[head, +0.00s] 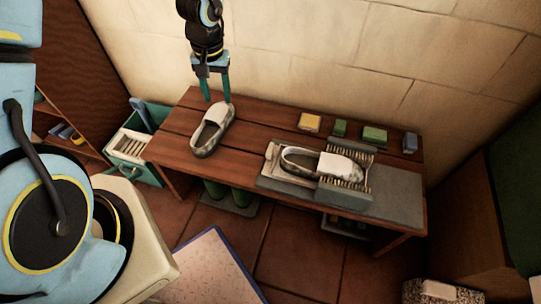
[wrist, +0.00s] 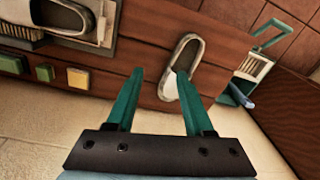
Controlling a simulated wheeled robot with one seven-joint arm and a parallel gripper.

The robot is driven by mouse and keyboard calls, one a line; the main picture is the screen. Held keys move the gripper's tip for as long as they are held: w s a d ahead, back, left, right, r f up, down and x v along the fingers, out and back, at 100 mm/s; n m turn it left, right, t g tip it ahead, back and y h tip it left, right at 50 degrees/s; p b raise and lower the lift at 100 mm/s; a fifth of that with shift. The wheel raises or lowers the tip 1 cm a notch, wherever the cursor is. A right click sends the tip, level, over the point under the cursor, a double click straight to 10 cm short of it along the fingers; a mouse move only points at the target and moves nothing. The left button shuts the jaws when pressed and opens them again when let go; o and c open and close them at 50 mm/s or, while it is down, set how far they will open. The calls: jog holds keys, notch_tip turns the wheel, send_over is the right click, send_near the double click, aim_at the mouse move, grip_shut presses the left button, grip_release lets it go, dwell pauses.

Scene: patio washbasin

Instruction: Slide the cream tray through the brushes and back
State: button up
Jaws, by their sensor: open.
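The cream tray (head: 271,160) lies on the right half of the wooden bench with a white and grey shoe (head: 305,160) on it. The shoe's right end sits between the brushes (head: 355,172), which stand in a grey frame. In the wrist view, part of this shoe (wrist: 62,16) shows at the top left. A second shoe (head: 211,130) stands alone on the bench's left part; it also shows in the wrist view (wrist: 183,60). My gripper (head: 217,99) is open and empty, with its teal fingers pointing down above the bench's back edge, near the second shoe.
Several sponges or blocks, including a yellow one (head: 310,122) and a green one (head: 374,135), line the bench's back edge. A grey mat (head: 394,207) covers its right end. A teal crate (head: 135,152) stands left of the bench. Green boots (head: 242,197) stand underneath.

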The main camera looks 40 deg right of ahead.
aim_at(270, 149)
jog(key=s+d+f+m, duration=0.1)
jog(key=s+d+f, duration=0.2)
jog(key=s+d+f+b, duration=0.1)
jog(key=s+d+f, duration=0.2)
jog(key=f, duration=0.1)
jog(key=s+d+f+m, duration=0.1)
jog(key=s+d+f, duration=0.2)
jog(key=s+f, duration=0.1)
jog(key=shift+d+f+m+g+b, duration=0.25)
jog(key=shift+m+g+b, duration=0.05)
jog(key=shift+b, duration=0.05)
notch_tip(270, 149, down, 10)
jog(key=shift+f, duration=0.2)
jog(key=shift+c, duration=0.2)
grip_shut()
dwell(0.5)
